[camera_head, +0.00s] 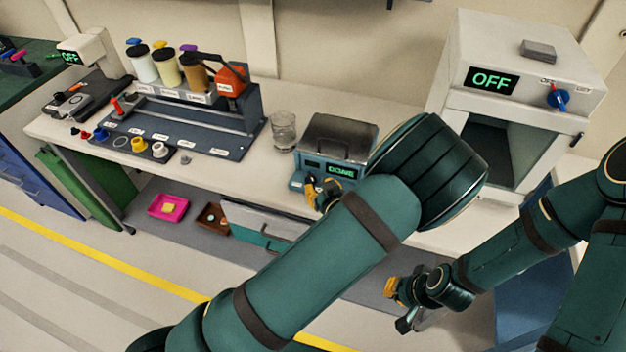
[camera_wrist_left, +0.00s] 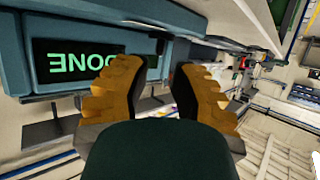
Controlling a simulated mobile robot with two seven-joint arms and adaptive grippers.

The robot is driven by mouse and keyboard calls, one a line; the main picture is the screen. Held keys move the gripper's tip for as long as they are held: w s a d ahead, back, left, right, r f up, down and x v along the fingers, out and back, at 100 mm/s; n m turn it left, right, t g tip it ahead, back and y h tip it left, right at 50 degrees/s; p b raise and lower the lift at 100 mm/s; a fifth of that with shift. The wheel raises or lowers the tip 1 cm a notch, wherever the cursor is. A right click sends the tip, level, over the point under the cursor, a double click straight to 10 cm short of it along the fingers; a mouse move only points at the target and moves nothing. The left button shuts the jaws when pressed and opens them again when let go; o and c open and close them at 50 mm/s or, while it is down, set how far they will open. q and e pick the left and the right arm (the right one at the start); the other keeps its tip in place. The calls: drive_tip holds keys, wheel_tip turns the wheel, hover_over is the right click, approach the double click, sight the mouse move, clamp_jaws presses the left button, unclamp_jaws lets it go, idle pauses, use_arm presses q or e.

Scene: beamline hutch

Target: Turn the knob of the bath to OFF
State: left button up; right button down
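The bath (camera_head: 338,138) is a blue-grey box with a metal lid on the bench, and its green display (camera_head: 340,172) reads DONE. The display also shows, turned over, in the left wrist view (camera_wrist_left: 75,62). My left gripper (camera_head: 322,192) is at the bath's front, left of the display. In the left wrist view its two orange-padded fingers (camera_wrist_left: 157,92) stand apart with a gap between them, close to the front panel. I cannot make out the knob clearly; the gripper covers that part of the panel. My right gripper (camera_head: 398,302) hangs low in front of the bench, away from the bath.
A glass beaker (camera_head: 284,130) stands just left of the bath. A white oven (camera_head: 520,95) with an OFF display and blue knob is at the right. A dark rack (camera_head: 190,125) with jars behind it fills the bench's left. My left forearm crosses the bench front.

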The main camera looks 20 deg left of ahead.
sight(314, 181)
use_arm(q)
drive_tip(key=shift+x, duration=2.8)
clamp_jaws()
